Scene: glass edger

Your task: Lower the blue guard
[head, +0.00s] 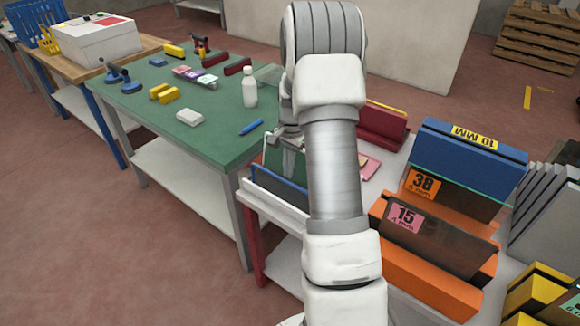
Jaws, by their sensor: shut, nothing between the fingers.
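A blue hood-like block (468,165) with a yellow "10 MM" label on top stands at the right. It may be the blue guard, but I cannot tell for certain or see a hinge. A narrow blue strip (278,182) also shows in a white-edged holder left of my arm. My gripper (290,158) is shut and empty just above that holder, well left of the blue block. My arm hides part of the gripper and of the area behind it.
A green-topped table (215,140) at the left holds a white bottle (250,87), a blue marker (251,127), yellow blocks and suction cups. A dark red block (382,127) stands behind my arm. Grey panels stand at far right. Open floor lies at lower left.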

